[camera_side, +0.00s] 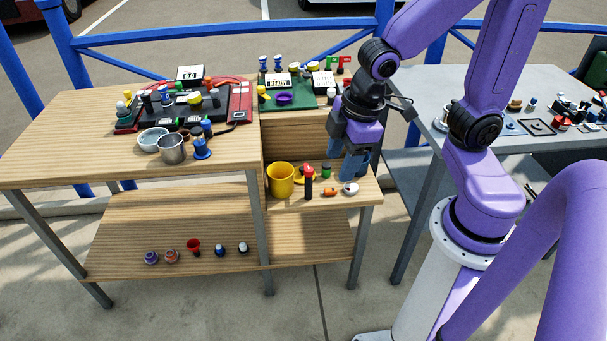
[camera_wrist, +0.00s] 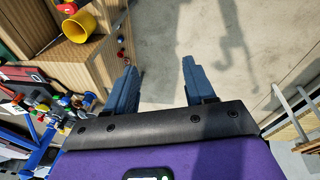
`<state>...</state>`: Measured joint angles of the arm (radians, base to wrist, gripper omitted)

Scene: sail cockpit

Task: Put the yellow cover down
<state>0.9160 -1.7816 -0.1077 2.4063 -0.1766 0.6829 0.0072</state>
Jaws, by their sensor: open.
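My gripper (camera_side: 354,167) has blue fingers and is over the right part of the small wooden shelf in the side view. In the wrist view my gripper (camera_wrist: 159,72) is open, with only pavement showing between its fingers. A yellow cup-shaped thing (camera_side: 280,181) stands on the left of that shelf, apart from the fingers; it also shows at the upper left of the wrist view (camera_wrist: 78,27). A small yellow piece (camera_side: 298,175) lies partly hidden behind a red-topped black bottle (camera_side: 309,184). I cannot tell which yellow thing is the cover.
An orange piece (camera_side: 329,192), a white round piece (camera_side: 350,188) and a green-capped jar (camera_side: 326,171) share the shelf. A metal cup (camera_side: 172,149) and a bowl (camera_side: 152,139) stand on the wooden table (camera_side: 60,150) at left. A grey table (camera_side: 425,95) stands at right.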

